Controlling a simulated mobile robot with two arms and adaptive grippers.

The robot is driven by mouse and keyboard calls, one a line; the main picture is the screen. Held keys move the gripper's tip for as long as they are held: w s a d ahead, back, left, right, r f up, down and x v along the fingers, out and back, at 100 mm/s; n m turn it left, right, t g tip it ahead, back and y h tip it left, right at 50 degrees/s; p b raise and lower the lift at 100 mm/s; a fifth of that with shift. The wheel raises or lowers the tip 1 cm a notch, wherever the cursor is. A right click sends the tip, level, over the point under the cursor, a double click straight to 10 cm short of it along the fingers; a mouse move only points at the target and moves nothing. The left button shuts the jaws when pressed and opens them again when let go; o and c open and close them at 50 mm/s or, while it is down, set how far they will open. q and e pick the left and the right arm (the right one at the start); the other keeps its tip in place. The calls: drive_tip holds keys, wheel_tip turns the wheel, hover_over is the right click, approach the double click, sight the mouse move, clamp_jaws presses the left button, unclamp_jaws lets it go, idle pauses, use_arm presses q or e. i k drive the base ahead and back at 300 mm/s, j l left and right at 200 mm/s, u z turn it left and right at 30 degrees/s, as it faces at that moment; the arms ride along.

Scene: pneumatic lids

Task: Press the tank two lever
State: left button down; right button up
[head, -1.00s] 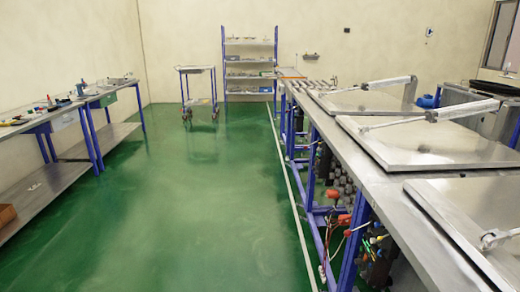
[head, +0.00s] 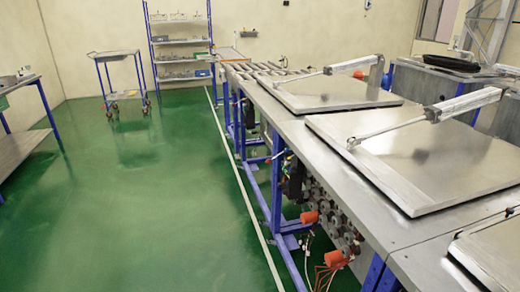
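A row of steel tanks with flat metal lids runs along the right side of the head view. The far lid (head: 310,94), the middle lid (head: 440,158) and the near lid (head: 500,252) all lie closed; the near one is cut by the frame edge. A pneumatic cylinder (head: 462,104) reaches over the middle lid, another (head: 352,64) over the far lid. Below the bench edge are two orange-red parts, one farther (head: 310,217) and one nearer (head: 335,259), which may be levers. I cannot tell which belongs to tank two. Neither gripper is in view.
The green floor (head: 160,215) left of the bench is clear, with a pale line (head: 240,180) along it. A wheeled cart (head: 120,75) and a shelf rack (head: 182,50) stand at the back. A workbench (head: 22,145) is at the left edge.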

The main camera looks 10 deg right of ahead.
sight(268, 161)
drive_tip(key=i+j+z, duration=0.15)
drive_tip(key=i+z, duration=0.25)
drive_tip(key=i+j+z, duration=0.45)
drive_tip(key=i, duration=0.15)
drive_tip(key=i+j+z, duration=0.85)
drive_tip(key=j, duration=0.1)
